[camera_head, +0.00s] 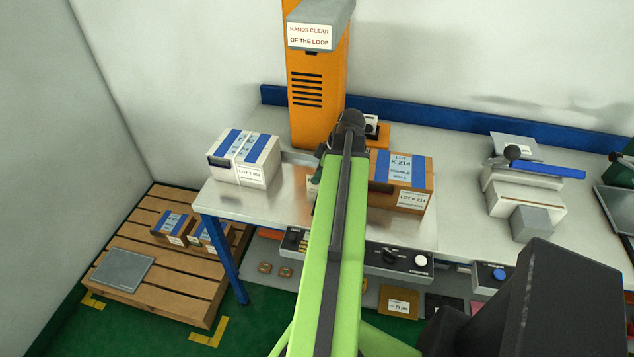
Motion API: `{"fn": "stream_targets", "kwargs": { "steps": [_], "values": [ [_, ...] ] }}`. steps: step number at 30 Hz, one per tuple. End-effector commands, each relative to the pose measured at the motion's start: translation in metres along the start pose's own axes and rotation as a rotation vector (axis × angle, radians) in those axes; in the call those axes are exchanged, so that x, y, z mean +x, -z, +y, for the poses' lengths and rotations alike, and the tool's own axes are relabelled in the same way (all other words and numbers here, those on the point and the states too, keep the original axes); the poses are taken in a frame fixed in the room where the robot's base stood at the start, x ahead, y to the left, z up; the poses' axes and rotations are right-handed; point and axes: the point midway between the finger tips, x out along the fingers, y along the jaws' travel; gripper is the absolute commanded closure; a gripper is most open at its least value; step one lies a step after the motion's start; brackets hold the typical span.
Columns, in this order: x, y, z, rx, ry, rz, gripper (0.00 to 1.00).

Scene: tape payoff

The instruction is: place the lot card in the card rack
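My green arm reaches from the bottom of the head view up to a dark joint over the bench. My gripper is not visible; the arm hides what lies behind and below it. I cannot single out a loose lot card. White lot labels show on the white box (231,148) at the left of the bench and on the brown box (382,198) just right of my arm. The brown box's label reads LOT K 214. I cannot identify a card rack; the arm may hide it.
A grey-white device with a blue handle (548,168) stands right. A pallet (165,285) with small boxes is at floor left. A shelf under the bench holds several items.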

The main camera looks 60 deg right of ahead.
Motion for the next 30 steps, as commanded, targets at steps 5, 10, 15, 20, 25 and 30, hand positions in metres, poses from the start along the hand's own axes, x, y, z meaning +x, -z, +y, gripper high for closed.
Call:
{"fn": "stream_targets", "kwargs": {
  "steps": [5, 10, 15, 20, 25, 30],
  "values": [
    [-0.002, 0.0, 0.001, 0.001, 0.0, 0.0, 1.0],
    [0.0, -0.002, 0.001, 0.002, -0.001, 0.0, 0.92],
    [-0.001, -0.002, 0.001, 0.003, -0.001, 0.0, 0.77],
    [-0.001, -0.003, 0.001, 0.004, -0.002, 0.0, 0.77],
    [-0.005, -0.001, 0.001, 0.004, -0.002, 0.0, 0.77],
    [-0.026, 0.001, 0.001, 0.006, -0.002, 0.0, 0.77]
  ]
}}
